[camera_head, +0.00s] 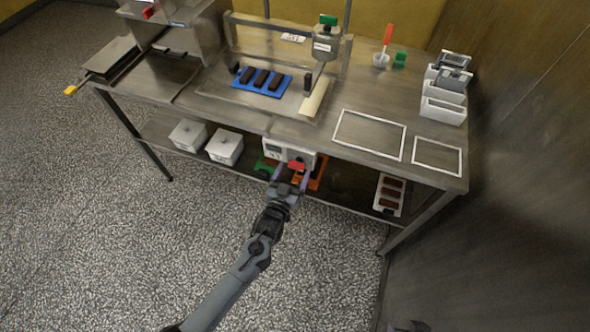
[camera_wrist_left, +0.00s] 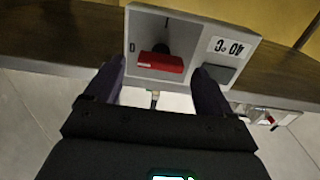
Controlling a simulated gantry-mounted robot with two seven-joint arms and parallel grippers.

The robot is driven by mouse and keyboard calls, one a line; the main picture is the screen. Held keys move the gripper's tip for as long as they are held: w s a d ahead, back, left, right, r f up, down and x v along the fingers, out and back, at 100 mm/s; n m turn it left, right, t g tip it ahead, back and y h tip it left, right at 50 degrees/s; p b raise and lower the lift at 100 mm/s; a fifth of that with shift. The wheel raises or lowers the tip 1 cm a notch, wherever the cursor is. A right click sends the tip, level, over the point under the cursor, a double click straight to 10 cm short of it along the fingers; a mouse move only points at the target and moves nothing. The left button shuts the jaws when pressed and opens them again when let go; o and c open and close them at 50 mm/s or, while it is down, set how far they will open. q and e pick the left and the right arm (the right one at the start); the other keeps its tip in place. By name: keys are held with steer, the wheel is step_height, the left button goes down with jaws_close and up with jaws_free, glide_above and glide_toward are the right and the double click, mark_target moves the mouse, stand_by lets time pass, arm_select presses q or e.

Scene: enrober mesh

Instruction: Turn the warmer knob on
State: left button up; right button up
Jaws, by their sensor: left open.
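The warmer is a white box (camera_head: 279,150) at the front edge of the steel table, with a display marked 40 °C. In the left wrist view the warmer face (camera_wrist_left: 206,28) shows upside down. Its red knob (camera_head: 297,165) sits on a dark round base and shows as a red bar in the left wrist view (camera_wrist_left: 161,62). My left gripper (camera_head: 291,174) is open in front of the warmer, its two fingers on either side of the knob. I see gaps between the fingers and the knob in the left wrist view. My right gripper is not clearly in view.
Above the warmer, the tabletop holds a blue mat (camera_head: 243,90) with dark bars and a hanging depositor (camera_head: 326,45). White bins (camera_head: 224,147) and a tray of brown bars (camera_head: 378,203) are on the lower shelf. The floor in front is clear.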

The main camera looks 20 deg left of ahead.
arm_select(q)
steer(key=shift+w, duration=0.95)
steer(key=shift+c, duration=0.5)
steer(key=c, duration=1)
